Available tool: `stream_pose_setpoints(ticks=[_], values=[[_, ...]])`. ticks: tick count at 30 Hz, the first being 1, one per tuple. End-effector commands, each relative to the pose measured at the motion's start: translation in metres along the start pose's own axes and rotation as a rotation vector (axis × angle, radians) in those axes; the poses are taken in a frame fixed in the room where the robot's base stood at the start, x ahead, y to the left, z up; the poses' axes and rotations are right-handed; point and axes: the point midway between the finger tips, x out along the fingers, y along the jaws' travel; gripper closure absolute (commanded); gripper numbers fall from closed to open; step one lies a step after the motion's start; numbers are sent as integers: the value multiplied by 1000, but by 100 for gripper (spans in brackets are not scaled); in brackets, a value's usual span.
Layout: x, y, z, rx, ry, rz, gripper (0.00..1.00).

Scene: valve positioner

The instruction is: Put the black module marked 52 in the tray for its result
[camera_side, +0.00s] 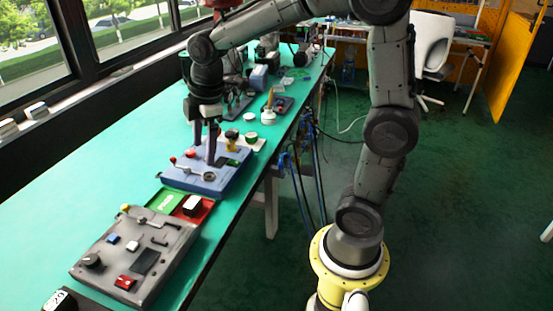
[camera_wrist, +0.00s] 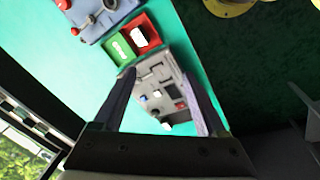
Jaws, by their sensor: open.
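A black module (camera_side: 60,301) with a white marked top is partly cut off at the bottom left of the side view; I cannot read its number clearly. Another black block with a white top (camera_side: 192,204) sits in the red tray (camera_side: 208,213); its marking is unreadable. The green tray (camera_side: 163,201), with a white label, adjoins the red one. Both trays also show in the wrist view, the green (camera_wrist: 114,58) beside the red (camera_wrist: 152,27). My gripper (camera_side: 211,158) is open and empty, over the blue panel (camera_side: 228,176) in the side view.
A grey panel (camera_side: 118,264) with knobs and switches lies between the trays and the front module. The blue panel carries a red-tipped lever. Several small items stand farther back on the green bench (camera_side: 100,215). The bench is clear along the window side.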

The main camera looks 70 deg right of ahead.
Motion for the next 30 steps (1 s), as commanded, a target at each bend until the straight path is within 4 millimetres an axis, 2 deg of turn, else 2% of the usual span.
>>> stream_pose_setpoints(ticks=[1, 6, 9, 13, 19, 30], values=[[-18, -18, 7, 86, 24, 30, 26], [-54, -77, 34, 420, 111, 94, 26], [-63, -108, 51, 601, 167, 113, 26], [-65, -139, 68, 784, 229, 121, 26], [-62, -158, 80, 917, 275, 118, 26], [-62, -159, 81, 927, 276, 117, 26]])
